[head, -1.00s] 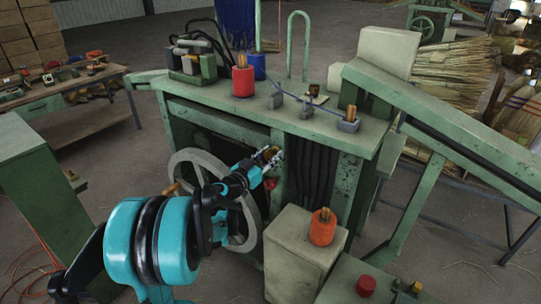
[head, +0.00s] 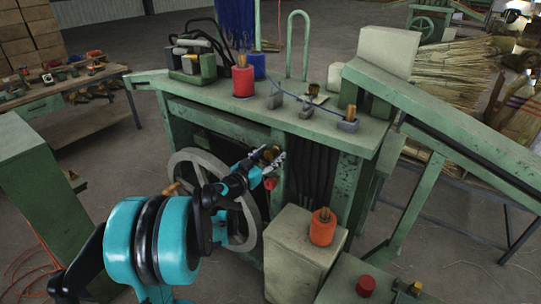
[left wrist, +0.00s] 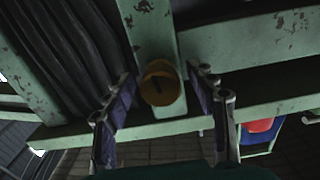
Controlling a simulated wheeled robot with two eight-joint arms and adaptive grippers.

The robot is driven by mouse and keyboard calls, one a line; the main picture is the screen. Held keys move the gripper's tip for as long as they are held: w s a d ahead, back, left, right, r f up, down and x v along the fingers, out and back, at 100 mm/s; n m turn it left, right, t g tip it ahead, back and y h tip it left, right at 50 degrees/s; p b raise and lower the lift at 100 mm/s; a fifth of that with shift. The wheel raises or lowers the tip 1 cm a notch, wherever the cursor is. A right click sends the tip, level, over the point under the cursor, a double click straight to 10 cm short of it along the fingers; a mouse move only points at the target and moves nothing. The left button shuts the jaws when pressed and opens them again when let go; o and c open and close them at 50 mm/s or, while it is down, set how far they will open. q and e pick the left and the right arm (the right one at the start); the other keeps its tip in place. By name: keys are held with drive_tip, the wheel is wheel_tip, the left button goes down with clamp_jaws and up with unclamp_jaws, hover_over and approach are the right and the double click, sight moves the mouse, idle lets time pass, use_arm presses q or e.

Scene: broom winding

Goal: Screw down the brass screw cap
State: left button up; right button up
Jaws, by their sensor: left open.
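The brass screw cap (left wrist: 158,84) is a round, dull gold knob with a dark slot in its face, set on a green upright post of the machine. In the head view the cap (head: 271,153) shows partly behind the fingers. My left gripper (head: 274,161) is open at the front of the machine. In the left wrist view its two fingers (left wrist: 162,98) stand on either side of the cap, with a visible gap on both sides. My right gripper is in neither view.
The green machine's top (head: 225,103) carries a red pot (head: 243,82), a blue pot (head: 257,66) and small brass parts. A spoked handwheel (head: 186,160) sits left of the gripper. A beige box (head: 296,250) with an orange spool (head: 322,228) stands at lower right.

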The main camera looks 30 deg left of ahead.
use_arm(q)
drive_tip(key=shift+s, duration=0.1)
drive_tip(key=s+a, duration=0.1)
drive_tip(key=s, duration=1)
drive_tip(key=shift+s, duration=0.4)
drive_tip(key=shift+d, duration=0.1)
drive_tip(key=s+d+f+g+h, duration=0.1)
drive_tip(key=s+d+f+g, duration=0.25)
drive_tip(key=d, duration=0.65)
drive_tip(key=s+d+f+g+h, duration=0.2)
drive_tip(key=d+f+g, duration=0.15)
drive_tip(key=d, duration=0.65)
drive_tip(key=s+d+f+g+y, duration=0.1)
drive_tip(key=s+f+g+y, duration=0.1)
drive_tip(key=s, duration=0.4)
drive_tip(key=s+d+f+n+g+y, duration=0.1)
drive_tip(key=s+y, duration=0.1)
drive_tip(key=s, duration=0.3)
drive_tip(key=shift+s+d+f+g+y, duration=0.15)
drive_tip(key=shift+s+f+g+y, duration=0.15)
drive_tip(key=shift+s+f+g, duration=0.1)
